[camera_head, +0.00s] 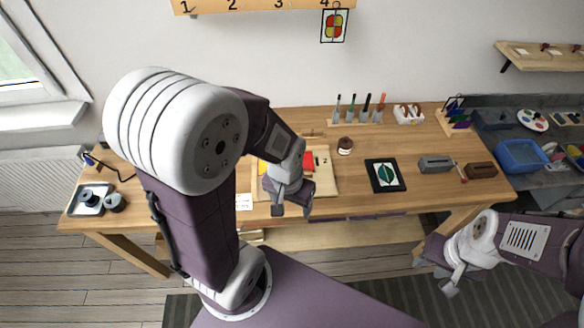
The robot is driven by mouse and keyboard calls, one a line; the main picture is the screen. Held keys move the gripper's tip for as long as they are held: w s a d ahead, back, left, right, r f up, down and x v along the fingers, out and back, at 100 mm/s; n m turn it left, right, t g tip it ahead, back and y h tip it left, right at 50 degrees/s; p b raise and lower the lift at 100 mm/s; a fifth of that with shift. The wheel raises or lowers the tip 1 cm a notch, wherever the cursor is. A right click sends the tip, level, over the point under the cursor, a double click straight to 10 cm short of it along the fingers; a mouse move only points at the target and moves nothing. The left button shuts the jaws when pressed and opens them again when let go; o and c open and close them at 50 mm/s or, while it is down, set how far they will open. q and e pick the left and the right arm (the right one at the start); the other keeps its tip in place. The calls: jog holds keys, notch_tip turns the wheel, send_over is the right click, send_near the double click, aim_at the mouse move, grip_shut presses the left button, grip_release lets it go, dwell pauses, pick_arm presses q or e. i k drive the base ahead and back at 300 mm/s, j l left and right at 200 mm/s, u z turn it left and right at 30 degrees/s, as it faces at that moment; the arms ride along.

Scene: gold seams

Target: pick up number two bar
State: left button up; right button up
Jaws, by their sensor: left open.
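A pale wooden board (328,185) lies on the workbench, partly hidden by my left arm. On it are a red piece (308,161) and a small dark "2" mark (324,161) to its right. A yellow piece (262,167) shows at the board's left. I cannot make out a separate bar at the "2". My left gripper (293,207) is open over the board's front part, its fingers apart and nothing seen between them. My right gripper (436,270) is at the lower right, in front of the bench and away from the board; its jaw state is unclear.
Tools stand in a rack (357,117) at the back. Grey (435,164) and brown (480,170) blocks are at the right. A tray (90,199) is far left.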

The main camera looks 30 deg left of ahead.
aim_at(318, 133)
jog(key=i+l, duration=0.3)
jog(key=i, duration=0.2)
jog(key=i+l+u, duration=0.1)
jog(key=i+l, duration=0.2)
jog(key=i, duration=0.15)
